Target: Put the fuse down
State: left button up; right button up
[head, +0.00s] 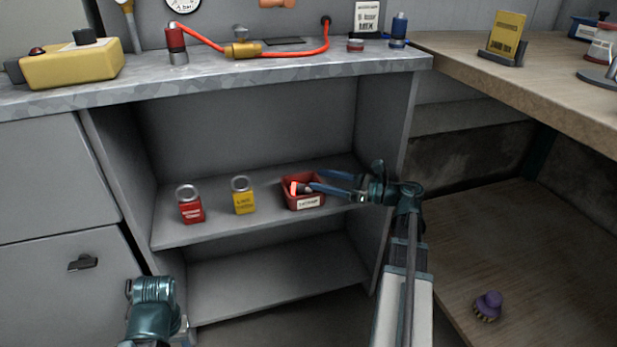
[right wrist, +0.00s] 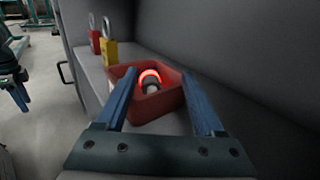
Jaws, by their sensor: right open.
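The fuse (head: 296,188), a small cylinder with a bright red-orange glowing end, is in a small red bin (head: 303,204) on the cabinet's upper shelf. In the right wrist view the fuse (right wrist: 152,85) shows a glowing ring and a grey end inside the red bin (right wrist: 160,108). My right gripper (head: 318,181) has its blue fingers spread over the bin's right side. In its wrist view the fingers (right wrist: 158,74) stand apart on either side of the fuse with nothing clamped. Part of my left arm shows at the lower left, but no left fingers are visible.
A red padlock (head: 191,211) and a yellow padlock (head: 243,203) stand left of the bin on the shelf (head: 220,225). The shelf below is empty. The cabinet's right wall (head: 393,145) is close to my right arm. A purple brush (head: 488,306) lies at the lower right.

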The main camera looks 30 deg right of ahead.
jog(key=v, duration=0.6)
dwell(0.5)
